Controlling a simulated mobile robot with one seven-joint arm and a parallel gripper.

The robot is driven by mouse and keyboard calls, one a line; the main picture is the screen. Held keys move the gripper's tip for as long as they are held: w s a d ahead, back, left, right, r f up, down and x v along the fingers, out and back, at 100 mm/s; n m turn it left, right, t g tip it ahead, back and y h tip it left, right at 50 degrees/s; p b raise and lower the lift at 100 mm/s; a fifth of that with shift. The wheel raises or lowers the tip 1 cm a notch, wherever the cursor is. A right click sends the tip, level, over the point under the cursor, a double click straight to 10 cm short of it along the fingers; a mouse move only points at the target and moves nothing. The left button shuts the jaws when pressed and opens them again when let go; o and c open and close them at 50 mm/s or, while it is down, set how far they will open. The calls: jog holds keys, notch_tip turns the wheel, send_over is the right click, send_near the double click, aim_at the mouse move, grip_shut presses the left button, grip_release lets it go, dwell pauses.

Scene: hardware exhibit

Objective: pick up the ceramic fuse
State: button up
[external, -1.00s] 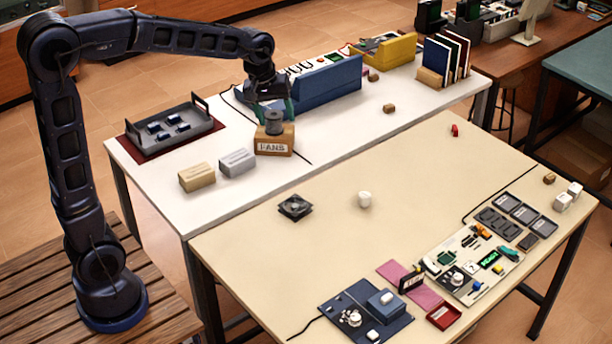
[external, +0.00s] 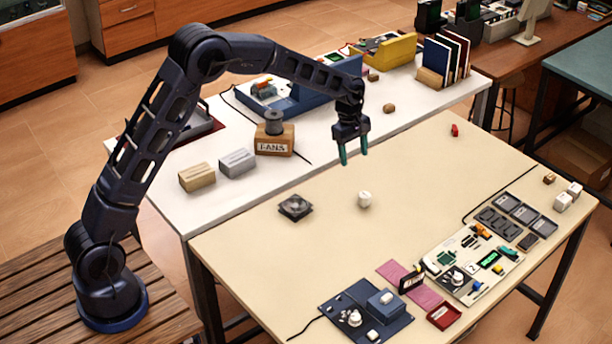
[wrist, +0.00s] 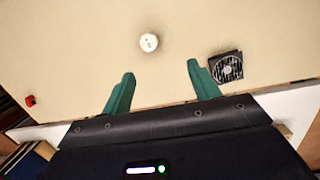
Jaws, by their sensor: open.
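The ceramic fuse looks to be the small white cylinder (external: 364,199) standing alone on the cream table. It also shows in the wrist view (wrist: 149,42), ahead of the fingertips and between their lines. My gripper (external: 354,160) is open and empty, pointing down above the back edge of the cream table, above and behind the white cylinder. In the wrist view my two green fingers (wrist: 160,78) are spread apart with nothing between them. Nothing hides the cylinder.
A black fan (external: 295,207) lies left of the cylinder. A red piece (external: 454,130) lies toward the back right. A box marked FANS (external: 274,140) stands on the white table. Circuit boards and trays (external: 467,262) fill the front right. The table around the cylinder is clear.

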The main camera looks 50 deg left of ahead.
jog(key=n, duration=0.2)
send_near(365, 195)
jog(key=shift+w, duration=0.25)
jog(key=f, duration=0.3)
jog(key=d+f, duration=0.1)
jog(key=f, duration=0.6)
jog(key=shift+d+f, duration=0.2)
jog(key=shift+f, duration=0.1)
jog(key=shift+c, duration=0.2)
jog(key=c, duration=1)
